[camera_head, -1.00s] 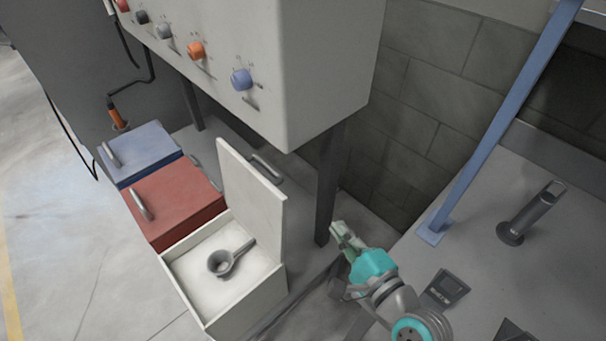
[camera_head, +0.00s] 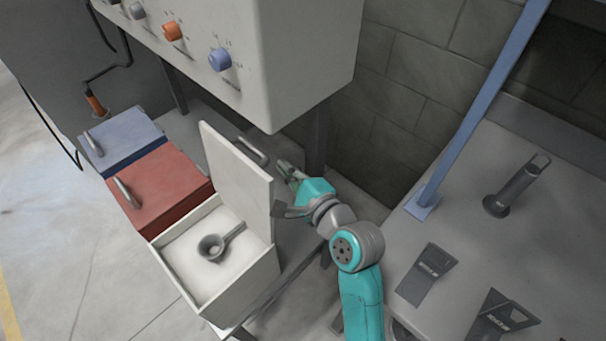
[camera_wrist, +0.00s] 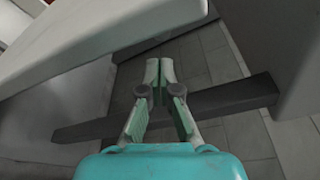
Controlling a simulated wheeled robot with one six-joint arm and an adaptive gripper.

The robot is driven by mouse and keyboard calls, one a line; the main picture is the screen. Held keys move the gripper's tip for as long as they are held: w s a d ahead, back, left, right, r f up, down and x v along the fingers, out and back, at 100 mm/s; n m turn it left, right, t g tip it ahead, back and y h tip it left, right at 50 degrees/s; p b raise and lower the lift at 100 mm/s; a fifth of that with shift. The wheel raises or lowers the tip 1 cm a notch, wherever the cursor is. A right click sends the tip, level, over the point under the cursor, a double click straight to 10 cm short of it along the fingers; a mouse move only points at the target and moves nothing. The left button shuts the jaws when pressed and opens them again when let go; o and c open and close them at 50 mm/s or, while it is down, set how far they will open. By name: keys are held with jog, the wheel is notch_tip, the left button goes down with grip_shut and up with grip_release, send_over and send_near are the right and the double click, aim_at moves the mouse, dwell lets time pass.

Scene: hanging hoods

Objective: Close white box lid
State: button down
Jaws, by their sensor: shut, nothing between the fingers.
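The white box (camera_head: 246,286) stands open, with a grey ladle-like cup (camera_head: 213,247) inside it. Its white lid (camera_head: 236,185) stands upright at the box's right edge, with a grey handle (camera_head: 252,151) on the far side. My gripper (camera_head: 283,168) is shut and empty, just right of and behind the lid, near the handle. I cannot tell from the head view whether it touches the lid. In the wrist view the shut fingertips (camera_wrist: 160,68) point ahead, apart from the large pale panel (camera_wrist: 100,35) above them, which looks like the lid.
A closed red box (camera_head: 160,189) and a closed blue box (camera_head: 122,140) stand left of the white box. A hanging panel with knobs (camera_head: 290,70) is above. A dark post (camera_head: 317,140) stands behind my gripper. A grey bench (camera_head: 470,240) with a blue post (camera_head: 478,115) is at right.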

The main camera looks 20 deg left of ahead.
jog(key=shift+s+a+r, duration=0.35)
jog(key=shift+s+a, duration=0.1)
jog(key=shift+a, duration=0.15)
